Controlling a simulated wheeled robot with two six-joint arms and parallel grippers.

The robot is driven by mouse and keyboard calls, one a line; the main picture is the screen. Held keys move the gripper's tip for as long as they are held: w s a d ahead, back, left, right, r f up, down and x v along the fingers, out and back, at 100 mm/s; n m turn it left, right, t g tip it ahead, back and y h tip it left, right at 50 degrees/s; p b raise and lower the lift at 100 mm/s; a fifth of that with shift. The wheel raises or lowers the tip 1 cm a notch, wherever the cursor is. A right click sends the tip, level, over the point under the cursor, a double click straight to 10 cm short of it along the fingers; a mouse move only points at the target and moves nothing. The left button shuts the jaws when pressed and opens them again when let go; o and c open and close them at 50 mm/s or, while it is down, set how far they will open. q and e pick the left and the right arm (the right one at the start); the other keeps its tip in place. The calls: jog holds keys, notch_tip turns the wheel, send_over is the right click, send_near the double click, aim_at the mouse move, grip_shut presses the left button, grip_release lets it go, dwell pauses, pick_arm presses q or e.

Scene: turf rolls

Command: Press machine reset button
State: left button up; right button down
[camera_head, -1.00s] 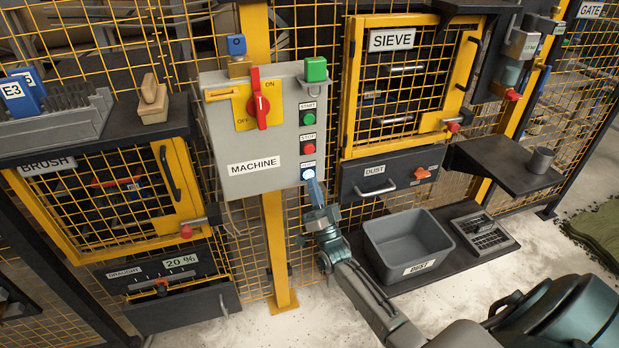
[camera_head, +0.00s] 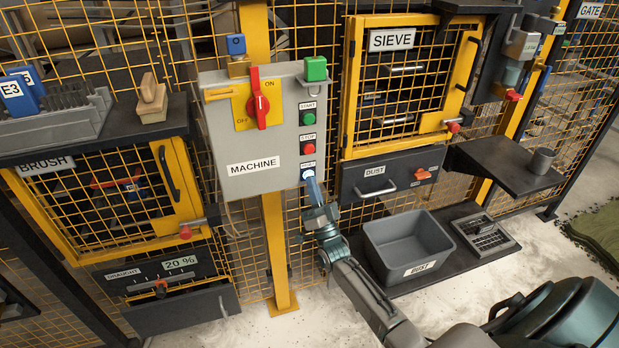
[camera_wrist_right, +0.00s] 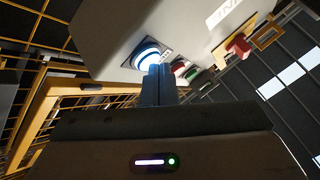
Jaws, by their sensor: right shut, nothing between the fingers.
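The grey control box (camera_head: 222,130) labelled MACHINE has a column of buttons on its right: green START (camera_head: 308,118), red STOP (camera_head: 308,148) and, lowest, a lit blue-white reset button (camera_head: 307,174) with a label too small to read surely. In the right wrist view the reset button (camera_wrist_right: 147,57) is a glowing white-and-blue ring. My right gripper (camera_head: 312,182) is shut and empty, its blue fingertips pointing up at that button. In the wrist view the fingertips (camera_wrist_right: 158,70) overlap the button's lower right edge; whether they touch it, I cannot tell. My left gripper is not in view.
A red rotary switch (camera_head: 261,105) sits on a yellow plate on the box. The yellow mesh SIEVE door (camera_head: 350,90) and DUST drawer (camera_head: 372,190) are close on the right. A grey bin (camera_head: 425,255) stands below, near my right arm.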

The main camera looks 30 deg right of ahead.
jog(key=shift+w, duration=0.1)
dwell(0.5)
jog(key=shift+s+a+p, duration=0.2)
jog(key=shift+s+p, duration=0.1)
jog(key=shift+s, duration=0.5)
jog(key=shift+s+a+p, duration=0.2)
jog(key=shift+s+p, duration=0.15)
jog(key=shift+s, duration=0.45)
jog(key=shift+s+a+p, duration=0.2)
jog(key=shift+s+p, duration=0.15)
jog(key=shift+s, duration=0.5)
jog(key=shift+s+a+p, duration=0.2)
jog(key=shift+s+p, duration=0.15)
jog(key=shift+s, duration=0.45)
